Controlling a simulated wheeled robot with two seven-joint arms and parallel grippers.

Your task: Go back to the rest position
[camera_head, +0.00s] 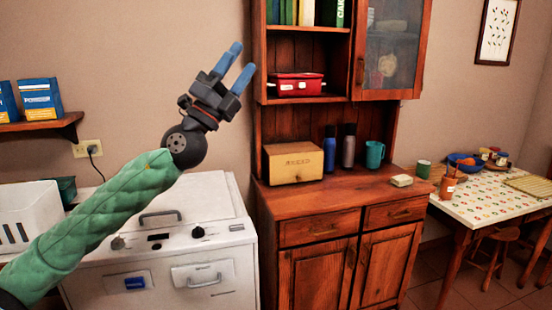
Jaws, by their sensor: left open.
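My left gripper (236,68) is raised in the air at the upper middle of the head view. Its two blue fingers point up and to the right, apart from each other, with nothing between them. The green-sleeved left arm (100,222) comes in from the lower left, passing in front of a white appliance. The gripper shows against the bare wall, left of the wooden cupboard. My right gripper is not in view.
A wooden cupboard (325,200) holds a wooden box (293,163), bottles (329,150) and a teal mug (374,155). The white appliance (218,258) stands left of it. A table (484,197) with dishes is at the right. A shelf (45,124) with blue boxes is at the left.

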